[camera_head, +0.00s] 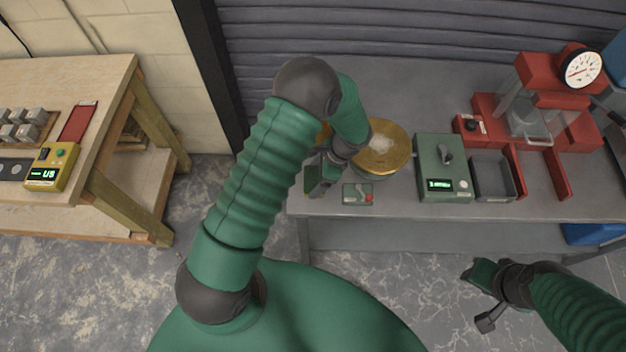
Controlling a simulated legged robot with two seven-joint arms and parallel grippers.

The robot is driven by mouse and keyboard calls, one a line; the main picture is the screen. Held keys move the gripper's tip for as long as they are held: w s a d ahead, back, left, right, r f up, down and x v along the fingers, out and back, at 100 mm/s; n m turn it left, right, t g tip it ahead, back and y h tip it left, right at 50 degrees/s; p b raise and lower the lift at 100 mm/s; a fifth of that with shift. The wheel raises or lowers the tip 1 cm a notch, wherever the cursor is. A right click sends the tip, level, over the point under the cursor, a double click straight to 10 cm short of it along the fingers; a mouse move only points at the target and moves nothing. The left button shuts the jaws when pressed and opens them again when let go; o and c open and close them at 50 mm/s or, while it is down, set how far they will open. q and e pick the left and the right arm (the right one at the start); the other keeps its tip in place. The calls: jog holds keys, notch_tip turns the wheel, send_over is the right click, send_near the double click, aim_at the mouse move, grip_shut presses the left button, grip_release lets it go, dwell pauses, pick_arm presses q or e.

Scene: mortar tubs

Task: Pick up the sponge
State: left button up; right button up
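I cannot make out a sponge for certain; a small yellow-orange patch (324,134) shows behind my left forearm, mostly hidden. My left gripper (318,180) points down at the left front corner of the grey workbench (430,90), left of a gold pan (395,150). My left wrist covers much of the gripper, so I cannot tell whether its fingers are apart or hold something. My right gripper (484,298) is in front of the bench over the floor, its two fingers apart with nothing between them.
The gold pan holds white material. A small panel with a red button (358,194), a green control box (442,168), a grey tray (492,178) and a red press with a gauge (540,100) stand rightward. A wooden table (100,100) is at left.

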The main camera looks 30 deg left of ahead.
aim_at(309, 180)
pick_arm(q)
jog(key=shift+s+d+r, duration=0.1)
jog(key=shift+d, duration=0.15)
jog(key=c, duration=0.5)
jog(key=shift+a, duration=0.1)
jog(key=shift+c, duration=0.3)
jog(key=shift+a, duration=0.55)
jog(key=shift+r, duration=0.15)
jog(key=v, duration=0.1)
jog(key=b+v, duration=0.1)
jog(key=v, duration=0.1)
jog(key=shift+s+r, duration=0.1)
jog(key=shift+s, duration=0.25)
jog(key=s+d+r+b, duration=0.1)
jog(key=s+d+b, duration=0.2)
jog(key=s+d, duration=0.7)
jog(key=shift+s+d+r, duration=0.25)
jog(key=shift+s+d, duration=0.15)
jog(key=shift+d, duration=0.25)
pick_arm(e)
jog(key=x, duration=0.2)
jog(key=s+x, duration=0.1)
jog(key=shift+w+f, duration=0.1)
jog(key=shift+f, duration=0.4)
